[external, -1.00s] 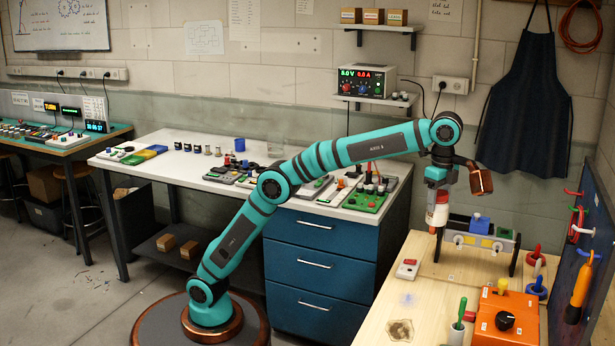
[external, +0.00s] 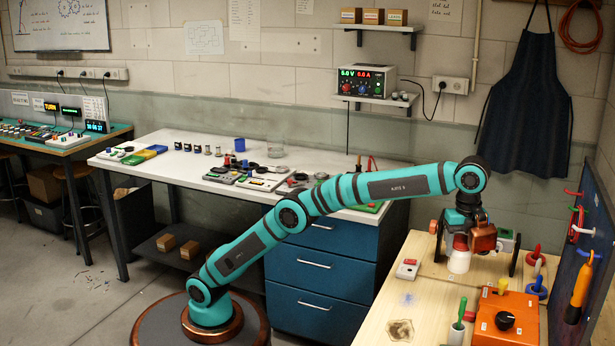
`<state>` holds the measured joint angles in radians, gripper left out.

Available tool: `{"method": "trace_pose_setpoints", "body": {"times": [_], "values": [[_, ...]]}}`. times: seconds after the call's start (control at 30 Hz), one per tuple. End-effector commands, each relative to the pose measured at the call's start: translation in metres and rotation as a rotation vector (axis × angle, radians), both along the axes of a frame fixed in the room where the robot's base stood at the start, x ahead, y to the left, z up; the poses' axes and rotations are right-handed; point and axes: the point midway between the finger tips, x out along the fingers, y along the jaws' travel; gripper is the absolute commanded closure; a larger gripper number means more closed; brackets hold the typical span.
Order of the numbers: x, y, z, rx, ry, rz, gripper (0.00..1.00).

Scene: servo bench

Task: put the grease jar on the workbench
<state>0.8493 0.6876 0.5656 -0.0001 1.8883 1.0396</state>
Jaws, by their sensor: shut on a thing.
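The grease jar (external: 459,263), white with a red upper part, hangs upright below my gripper (external: 461,236). My gripper is shut on the jar's upper part, and the fingers are partly hidden by my wrist. The jar is over the wooden-topped workbench (external: 375,325) at the right, in front of a dark-legged rack (external: 515,255). I cannot tell whether its base touches the wood.
An orange box with a black knob (external: 503,322), a green-handled tool (external: 458,325) and a blue-based red tool (external: 536,287) stand nearby.

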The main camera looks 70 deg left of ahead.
Motion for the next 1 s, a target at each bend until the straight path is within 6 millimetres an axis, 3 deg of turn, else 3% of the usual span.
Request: {"method": "trace_pose_setpoints", "body": {"times": [0.17, 0.5, 1.0], "values": [[-0.001, 0.001, -0.009, 0.000, 0.001, 0.002, 0.74], [0.000, 0.001, -0.056, 0.002, 0.002, 0.003, 0.74], [0.000, 0.001, -0.099, 0.000, 0.000, 0.003, 0.74]]}}
